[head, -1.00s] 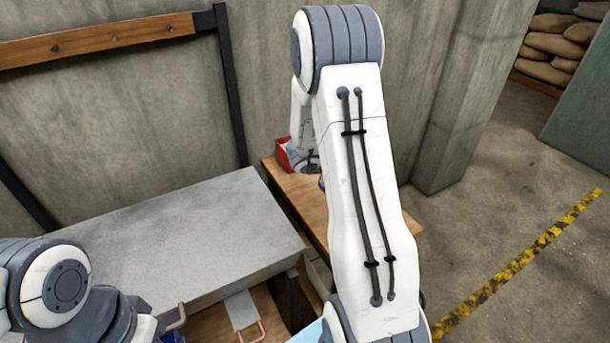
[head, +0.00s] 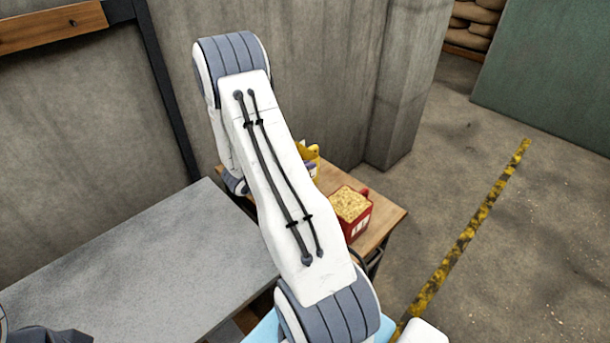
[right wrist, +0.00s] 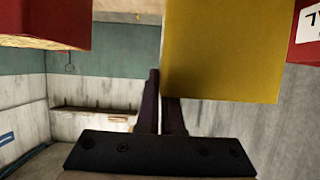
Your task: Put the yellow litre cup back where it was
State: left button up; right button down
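The yellow litre cup (head: 312,153) shows in part in the head view, behind my right arm at the far wooden table. In the right wrist view its yellow side (right wrist: 220,50) fills the upper middle, very close. My right gripper (right wrist: 162,100) has its dark fingers almost together, with only a thin gap, and the cup overlaps the right-hand finger. It looks shut on a thin part of the cup, though the grip itself is hidden. Whether the cup touches the table cannot be told.
A red cup full of grain (head: 352,207) stands on the wooden table (head: 388,222), right of the yellow one. Red cups flank the yellow cup in the wrist view, at left (right wrist: 45,22) and right (right wrist: 307,35). A bare grey worktop (head: 140,270) lies at left.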

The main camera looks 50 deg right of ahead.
notch_tip(320, 180, down, 3)
jog(key=shift+f, duration=0.3)
jog(key=shift+s, duration=0.1)
jog(key=c, duration=1.5)
grip_release()
jog(key=shift+f, duration=0.2)
jog(key=o, duration=0.4)
jog(key=shift+r, duration=0.1)
jog(key=b+v, duration=0.1)
jog(key=v, duration=1.1)
jog(key=shift+r, duration=0.2)
